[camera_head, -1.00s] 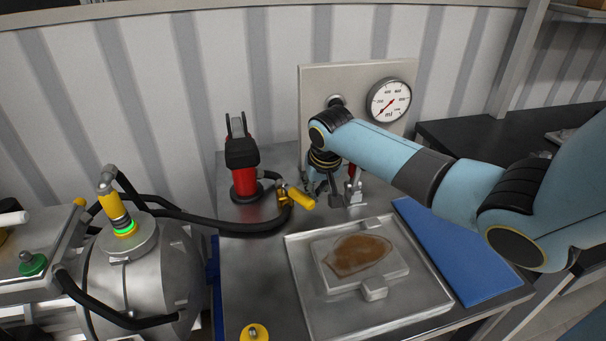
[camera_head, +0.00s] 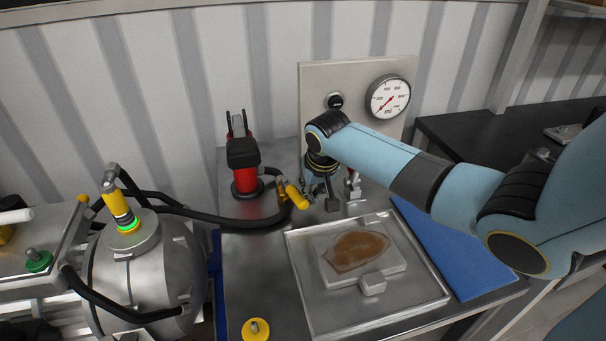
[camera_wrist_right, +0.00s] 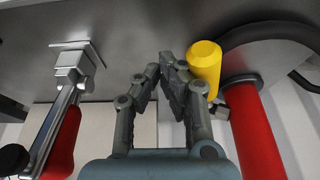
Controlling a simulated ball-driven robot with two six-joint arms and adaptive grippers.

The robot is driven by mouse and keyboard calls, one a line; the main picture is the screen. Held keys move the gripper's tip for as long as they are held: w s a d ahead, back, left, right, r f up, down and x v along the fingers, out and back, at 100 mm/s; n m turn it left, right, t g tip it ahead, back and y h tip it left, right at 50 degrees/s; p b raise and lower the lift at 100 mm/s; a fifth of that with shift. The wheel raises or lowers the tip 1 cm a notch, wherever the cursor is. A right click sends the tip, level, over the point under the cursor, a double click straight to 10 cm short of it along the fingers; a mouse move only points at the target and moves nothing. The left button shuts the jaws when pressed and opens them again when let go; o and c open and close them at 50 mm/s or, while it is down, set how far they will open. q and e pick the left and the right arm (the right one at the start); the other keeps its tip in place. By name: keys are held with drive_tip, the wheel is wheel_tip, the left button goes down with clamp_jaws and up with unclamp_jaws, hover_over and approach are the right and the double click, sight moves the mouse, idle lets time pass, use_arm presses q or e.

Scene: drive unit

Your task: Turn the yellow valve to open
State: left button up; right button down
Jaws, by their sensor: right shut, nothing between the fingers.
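The yellow valve handle (camera_head: 297,197) sits on a hose fitting beside the red pump-like unit (camera_head: 245,180) on the steel table. It also shows in the right wrist view (camera_wrist_right: 204,66), just right of my fingers. My right gripper (camera_head: 322,203) hangs low over the table, right of the valve handle. In the right wrist view the right gripper (camera_wrist_right: 168,62) is shut and empty, its fingertips together close beside the handle. I cannot tell whether they touch it. My left gripper is not in view.
A metal clamp with a red handle (camera_wrist_right: 62,140) stands left of my fingers in the wrist view. A steel tray (camera_head: 330,318) with a brown-stained piece lies in front. A panel with a gauge (camera_head: 388,97) stands behind. A tank (camera_head: 150,275) with black hoses is at left.

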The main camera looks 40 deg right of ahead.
drive_tip(key=shift+a, duration=0.15)
drive_tip(key=shift+s+a+p, duration=0.2)
drive_tip(key=shift+a+p, duration=0.25)
drive_tip(key=shift+p, duration=0.1)
drive_tip(key=shift+a, duration=0.3)
drive_tip(key=shift+a, duration=0.2)
drive_tip(key=shift+s+d+r+p, duration=0.1)
drive_tip(key=shift+d+p, duration=0.45)
drive_tip(key=shift+d, duration=0.2)
drive_tip(key=p+v, duration=0.2)
drive_tip(key=v, duration=0.1)
drive_tip(key=shift+d+r+p, duration=0.1)
drive_tip(key=shift+r+p, duration=0.1)
drive_tip(key=shift+p, duration=0.15)
drive_tip(key=shift+r+b, duration=0.25)
drive_tip(key=shift+b, duration=0.05)
drive_tip(key=shift+w+v, duration=0.1)
drive_tip(key=shift+v, duration=0.85)
drive_tip(key=shift+w+v, duration=0.15)
drive_tip(key=shift+v, duration=0.8)
